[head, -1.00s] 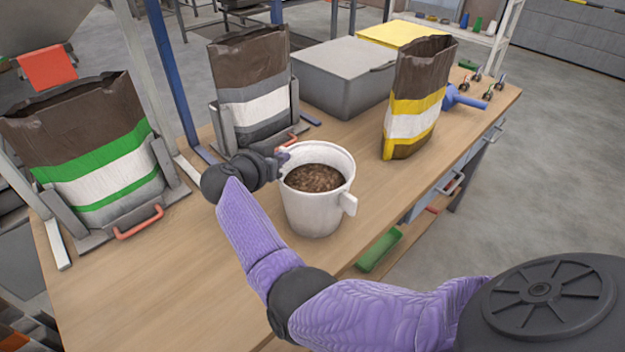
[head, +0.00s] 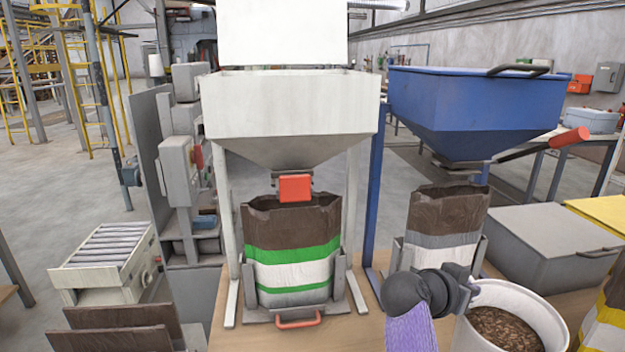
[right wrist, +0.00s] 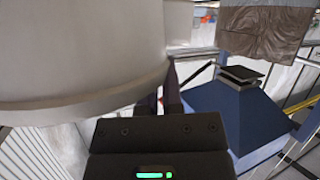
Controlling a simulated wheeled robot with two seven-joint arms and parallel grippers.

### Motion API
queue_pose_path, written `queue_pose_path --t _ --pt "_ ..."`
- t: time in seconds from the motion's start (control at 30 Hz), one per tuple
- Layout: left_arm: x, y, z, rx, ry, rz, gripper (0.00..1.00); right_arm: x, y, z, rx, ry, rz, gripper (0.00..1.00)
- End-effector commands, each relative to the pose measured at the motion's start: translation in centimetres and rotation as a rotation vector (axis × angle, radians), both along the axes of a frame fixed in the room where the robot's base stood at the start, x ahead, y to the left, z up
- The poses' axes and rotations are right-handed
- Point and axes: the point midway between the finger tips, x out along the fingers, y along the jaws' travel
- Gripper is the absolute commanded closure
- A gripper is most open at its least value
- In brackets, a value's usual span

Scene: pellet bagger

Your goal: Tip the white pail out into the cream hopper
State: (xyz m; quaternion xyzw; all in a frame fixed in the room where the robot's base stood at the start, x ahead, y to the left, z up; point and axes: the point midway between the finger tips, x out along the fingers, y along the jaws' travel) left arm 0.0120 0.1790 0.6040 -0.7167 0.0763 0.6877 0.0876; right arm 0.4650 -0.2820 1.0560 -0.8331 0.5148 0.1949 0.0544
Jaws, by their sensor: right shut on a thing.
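The white pail (head: 540,314) is at the lower right of the head view, upright and holding brown pellets (head: 505,328). My right gripper (head: 472,289) is shut on the pail's left side near the rim. In the right wrist view the pail's pale wall (right wrist: 85,45) fills the upper left, beside my right gripper (right wrist: 172,90). The pail's base is cut off, so its height over the bench is unclear. The cream hopper (head: 290,105) stands at the centre of the head view, well left of and higher than the pail. My left gripper is not in view.
A green-striped bag (head: 292,255) stands under the cream hopper's red gate (head: 295,188). A grey-striped bag (head: 445,215) stands behind the pail. A blue hopper (head: 470,110), a blue post (head: 374,190) and a grey box (head: 550,245) are to the right.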

Motion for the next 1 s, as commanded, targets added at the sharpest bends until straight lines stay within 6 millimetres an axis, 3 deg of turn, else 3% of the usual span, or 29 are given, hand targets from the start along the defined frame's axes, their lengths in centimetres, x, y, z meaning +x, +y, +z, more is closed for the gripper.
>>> queue_pose_path --t 0.17,0.6,0.8,1.0 --pt "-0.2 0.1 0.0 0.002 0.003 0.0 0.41 -2.5 2.3 0.9 -0.001 -0.001 0.086 1.0" --pt "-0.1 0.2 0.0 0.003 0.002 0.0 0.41 -11.0 11.6 1.0 0.001 0.005 0.479 1.0" --pt "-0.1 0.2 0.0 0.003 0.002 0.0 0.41 -13.6 13.8 1.0 0.001 0.002 0.596 1.0" --pt "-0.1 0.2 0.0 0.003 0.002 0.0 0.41 -14.5 14.5 1.0 0.0 0.001 0.633 1.0"
